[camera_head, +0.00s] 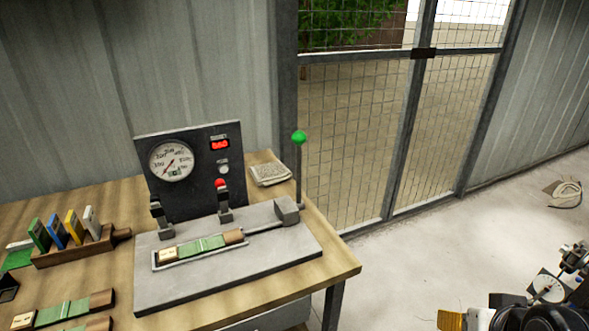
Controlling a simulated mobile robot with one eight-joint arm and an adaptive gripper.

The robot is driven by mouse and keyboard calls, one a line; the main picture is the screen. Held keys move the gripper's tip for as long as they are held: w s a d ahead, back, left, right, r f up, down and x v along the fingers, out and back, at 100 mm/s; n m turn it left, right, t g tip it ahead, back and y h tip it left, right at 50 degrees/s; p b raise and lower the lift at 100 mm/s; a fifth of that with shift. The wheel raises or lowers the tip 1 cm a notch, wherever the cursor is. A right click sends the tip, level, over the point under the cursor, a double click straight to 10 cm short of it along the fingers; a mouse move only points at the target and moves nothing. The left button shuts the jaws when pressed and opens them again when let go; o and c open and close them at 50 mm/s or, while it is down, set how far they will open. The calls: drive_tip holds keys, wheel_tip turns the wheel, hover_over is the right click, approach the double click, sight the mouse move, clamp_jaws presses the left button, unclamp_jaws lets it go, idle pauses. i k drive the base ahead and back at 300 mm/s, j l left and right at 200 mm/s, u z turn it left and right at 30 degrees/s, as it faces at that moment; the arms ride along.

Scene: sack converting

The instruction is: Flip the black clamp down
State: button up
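Two toggle clamps stand upright on the grey base plate (180,291), in front of the dark gauge panel (187,196). The left one, the black clamp (160,217), has a dark upright handle. The right one, the red-tipped clamp (224,206), carries a red knob.
A wooden rack (72,250) with several coloured tags stands left of the plate on the wooden table (335,262). A folded cloth (270,174) lies behind. Concrete floor shows right.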

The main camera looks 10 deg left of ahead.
sight(157, 212)
drive_tip(key=i+l+z, duration=0.45)
drive_tip(key=i+z, duration=0.6)
drive_tip(key=i, duration=0.2)
drive_tip(key=i+j+u, duration=0.15)
drive_tip(key=u, duration=0.3)
drive_tip(key=i+u, duration=0.55)
drive_tip(key=u, duration=0.3)
drive_tip(key=i+l+u, duration=0.15)
drive_tip(key=u, duration=0.3)
drive_tip(key=i+l+u, duration=0.25)
drive_tip(key=u, duration=0.15)
drive_tip(key=i+u, duration=0.2)
drive_tip(key=u, duration=0.25)
drive_tip(key=i+u, duration=0.25)
drive_tip(key=u, duration=0.2)
drive_tip(key=i+l+u, duration=0.2)
drive_tip(key=u, duration=0.2)
drive_tip(key=i+l+u, duration=0.15)
drive_tip(key=u, duration=0.3)
drive_tip(key=i+l+u, duration=0.15)
drive_tip(key=l+u, duration=0.15)
drive_tip(key=u, duration=0.15)
drive_tip(key=i+l+u, duration=0.1)
drive_tip(key=l+u, duration=0.2)
drive_tip(key=u, duration=0.15)
drive_tip(key=i+l+u, duration=0.15)
drive_tip(key=l+u, duration=0.2)
drive_tip(key=i+l+u, duration=0.1)
drive_tip(key=l+u, duration=0.6)
drive_tip(key=l, duration=0.2)
